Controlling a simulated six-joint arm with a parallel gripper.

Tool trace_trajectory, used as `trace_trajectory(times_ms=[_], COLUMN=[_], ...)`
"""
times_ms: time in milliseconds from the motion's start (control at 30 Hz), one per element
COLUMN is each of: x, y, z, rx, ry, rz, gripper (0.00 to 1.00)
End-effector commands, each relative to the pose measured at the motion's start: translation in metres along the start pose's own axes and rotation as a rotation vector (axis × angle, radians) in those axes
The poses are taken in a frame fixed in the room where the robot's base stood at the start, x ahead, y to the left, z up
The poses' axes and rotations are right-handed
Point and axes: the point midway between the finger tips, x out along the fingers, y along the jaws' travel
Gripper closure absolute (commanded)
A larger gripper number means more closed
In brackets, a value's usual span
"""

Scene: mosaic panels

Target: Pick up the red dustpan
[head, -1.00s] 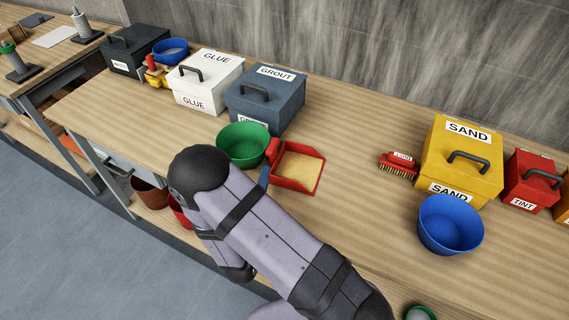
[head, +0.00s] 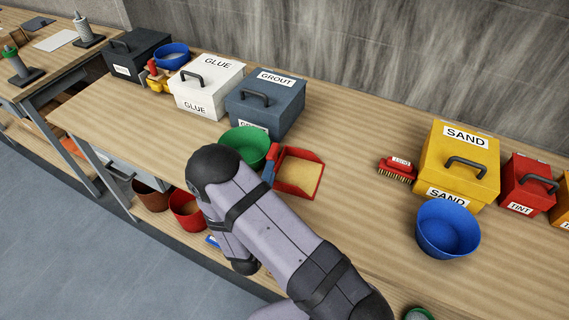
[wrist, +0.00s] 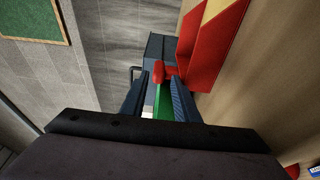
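The red dustpan (head: 319,178) sits on the wooden bench, holding a sand-coloured material. My gripper (head: 270,163) is at its left side, where one blue finger shows and covers part of the handle; my arm hides the rest. In the wrist view my gripper (wrist: 159,88) is open, with its two blue fingers apart. The red handle end (wrist: 158,72) shows in the gap between the fingertips. The dustpan's red pan (wrist: 222,40) is up and to the right. I cannot tell whether a finger touches the handle.
A green bowl (head: 246,143) stands close to the gripper and handle. The grey grout box (head: 268,108) is behind it. A red brush (head: 397,170), a blue bowl (head: 447,229) and the yellow sand box (head: 456,160) are to the right.

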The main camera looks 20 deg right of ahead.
Motion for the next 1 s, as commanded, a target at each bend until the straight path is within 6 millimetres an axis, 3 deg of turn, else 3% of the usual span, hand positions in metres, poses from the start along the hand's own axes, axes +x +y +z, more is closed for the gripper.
trace_trajectory(times_ms=[300, 567, 700, 1000], x=[0.034, 0.036, 0.036, 0.036], y=[0.003, 0.001, 0.001, 0.002], z=[0.001, 0.000, 0.000, 0.000], rx=[0.000, 0.000, 0.000, 0.000], ry=[-0.001, 0.000, 0.000, 0.001], rz=[-0.001, -0.001, -0.001, 0.000], gripper=[0.72, 0.72, 1.00, 1.00])
